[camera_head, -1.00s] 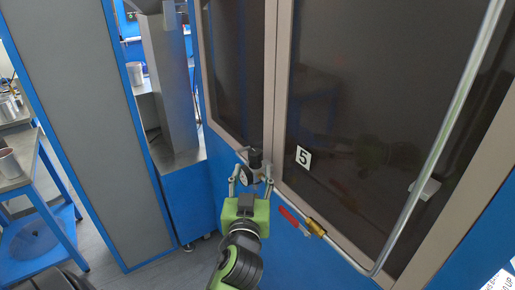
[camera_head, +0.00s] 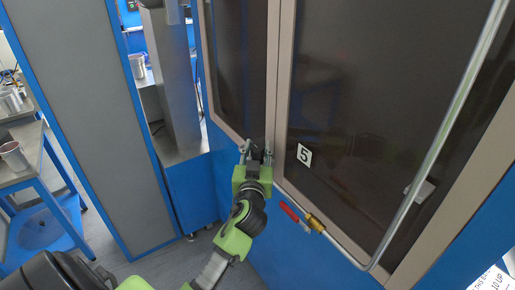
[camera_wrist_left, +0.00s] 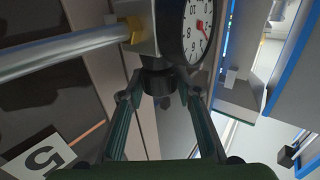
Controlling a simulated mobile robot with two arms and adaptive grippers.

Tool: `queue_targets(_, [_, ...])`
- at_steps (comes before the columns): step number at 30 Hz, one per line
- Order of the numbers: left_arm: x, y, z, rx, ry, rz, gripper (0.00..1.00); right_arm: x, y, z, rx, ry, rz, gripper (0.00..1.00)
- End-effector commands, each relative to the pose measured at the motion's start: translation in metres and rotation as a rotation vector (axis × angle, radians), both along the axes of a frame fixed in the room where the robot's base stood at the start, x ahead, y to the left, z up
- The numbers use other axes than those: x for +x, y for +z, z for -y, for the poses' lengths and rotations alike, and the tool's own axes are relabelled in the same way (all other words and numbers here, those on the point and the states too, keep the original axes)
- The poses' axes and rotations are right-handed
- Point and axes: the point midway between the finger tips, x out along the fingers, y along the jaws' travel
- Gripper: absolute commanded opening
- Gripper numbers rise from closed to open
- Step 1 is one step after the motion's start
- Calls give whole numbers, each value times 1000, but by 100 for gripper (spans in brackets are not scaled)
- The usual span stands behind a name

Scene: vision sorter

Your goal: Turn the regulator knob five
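The regulator, with its round white gauge (camera_wrist_left: 198,28), is on a pipe by the "5" label (camera_head: 304,154); the label also shows in the left wrist view (camera_wrist_left: 40,157). The black regulator knob (camera_wrist_left: 158,80) points toward my left gripper (camera_wrist_left: 159,76). In the left wrist view, the gripper's two fingers are apart, one on either side of the knob; I see no clear contact. In the head view the left gripper (camera_head: 256,153) covers most of the regulator. My right gripper is not in view.
A red-handled valve (camera_head: 294,217) and brass fitting (camera_head: 315,224) sit on the pipe to the right. A long metal pipe (camera_head: 440,140) rises in front of the dark window. A grey panel (camera_head: 85,110) and a blue table with a metal cup (camera_head: 13,157) are left.

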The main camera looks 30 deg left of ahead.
Motion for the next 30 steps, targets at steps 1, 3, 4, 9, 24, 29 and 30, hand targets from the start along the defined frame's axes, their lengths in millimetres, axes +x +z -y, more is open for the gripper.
queue_targets(1, [0, 0, 0, 0, 0, 0, 14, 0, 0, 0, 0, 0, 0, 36])
queue_targets(3, [0, 0, 0, 0, 0, 0, 6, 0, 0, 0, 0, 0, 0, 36])
queue_targets(4, [0, 0, 0, 0, 0, 0, 6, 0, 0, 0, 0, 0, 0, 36])
queue_targets(9, [0, 0, 0, 0, -6, -1, 6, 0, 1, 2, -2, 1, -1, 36])
queue_targets(24, [-1, 4, -2, 5, -271, -5, 6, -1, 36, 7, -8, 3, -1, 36])
queue_targets(29, [-1, 4, -2, 9, -423, -7, 6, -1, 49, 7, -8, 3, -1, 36])
queue_targets(30, [-1, 3, -3, 9, -460, -8, 6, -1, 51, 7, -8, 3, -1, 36])
